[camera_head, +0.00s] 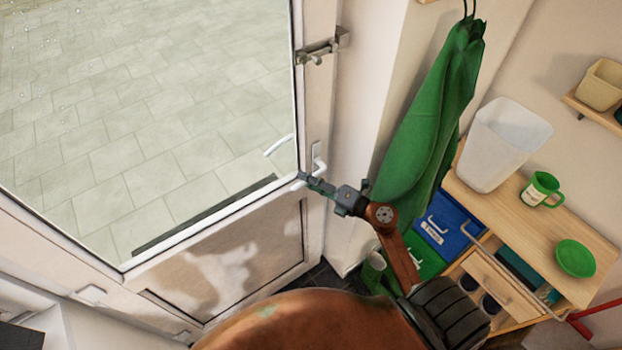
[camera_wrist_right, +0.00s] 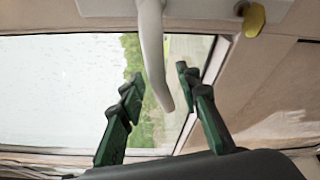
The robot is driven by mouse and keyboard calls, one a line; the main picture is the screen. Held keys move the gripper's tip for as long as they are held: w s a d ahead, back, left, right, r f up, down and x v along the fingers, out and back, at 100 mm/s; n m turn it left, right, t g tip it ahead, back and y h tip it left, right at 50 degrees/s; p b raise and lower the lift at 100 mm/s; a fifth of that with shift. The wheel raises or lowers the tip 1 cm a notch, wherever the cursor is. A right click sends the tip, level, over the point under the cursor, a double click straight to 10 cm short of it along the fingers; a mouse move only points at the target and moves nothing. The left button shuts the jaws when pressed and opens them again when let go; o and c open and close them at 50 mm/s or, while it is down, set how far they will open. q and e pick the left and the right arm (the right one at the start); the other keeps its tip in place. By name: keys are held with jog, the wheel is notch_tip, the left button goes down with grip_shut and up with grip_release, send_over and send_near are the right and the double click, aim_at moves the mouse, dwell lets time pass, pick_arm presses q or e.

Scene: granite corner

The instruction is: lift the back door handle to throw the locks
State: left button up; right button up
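The back door (camera_head: 225,270) is white with a large glass pane and appears closed. Its white lever handle (camera_head: 320,165) is on the right side of the door. In the right wrist view the handle (camera_wrist_right: 155,55) hangs down between the two green fingers of my right gripper (camera_wrist_right: 158,84), with a visible gap on both sides. In the head view my right gripper (camera_head: 308,181) is at the lever, which is partly hidden. A yellow key or tag (camera_wrist_right: 253,20) shows beside the handle plate. My left gripper is not in view.
A metal bolt (camera_head: 322,48) sits higher on the door edge. A green cloth (camera_head: 435,110) hangs to the right of the door.

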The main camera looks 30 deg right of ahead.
jog(key=shift+c, duration=0.7)
grip_shut()
